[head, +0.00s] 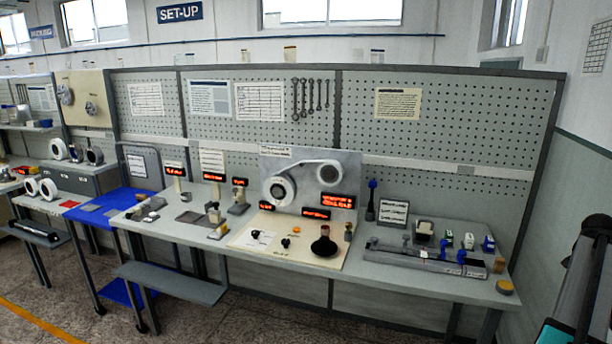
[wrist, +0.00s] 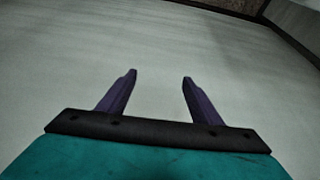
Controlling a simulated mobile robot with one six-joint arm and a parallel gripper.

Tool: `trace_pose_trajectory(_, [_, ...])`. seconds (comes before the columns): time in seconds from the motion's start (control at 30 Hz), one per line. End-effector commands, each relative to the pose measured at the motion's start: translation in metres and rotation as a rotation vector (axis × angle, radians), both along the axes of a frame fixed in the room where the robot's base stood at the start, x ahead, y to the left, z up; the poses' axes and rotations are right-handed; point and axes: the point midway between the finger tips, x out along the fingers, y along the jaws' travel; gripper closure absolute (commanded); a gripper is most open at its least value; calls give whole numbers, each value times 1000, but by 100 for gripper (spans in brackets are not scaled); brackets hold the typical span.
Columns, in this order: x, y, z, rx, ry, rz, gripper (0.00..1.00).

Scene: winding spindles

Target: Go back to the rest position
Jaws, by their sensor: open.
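My gripper (wrist: 159,76) shows in the wrist view with its two purple fingers spread apart. It is open and nothing is between the fingers. Behind it is only a plain pale surface, with no object near the fingertips. In the head view the gripper's fingers are not seen. A dark part with a teal piece stands at the right edge there, clear of the bench.
A long grey workbench (head: 470,285) runs across the head view. It bears a winding panel (head: 340,165) with a white reel, a beige board (head: 262,243) with knobs, and a grey fixture (head: 425,258) at right. A blue table (head: 128,196) stands at left.

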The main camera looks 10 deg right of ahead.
Motion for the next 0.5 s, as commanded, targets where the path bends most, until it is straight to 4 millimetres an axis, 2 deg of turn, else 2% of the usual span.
trace_pose_trajectory(0.27, [31, 14, -19, 20, 12, 44, 41])
trace_pose_trajectory(0.37, [48, 24, -31, 33, 19, 67, 41])
trace_pose_trajectory(0.5, [79, 46, -56, 59, 37, 115, 41])
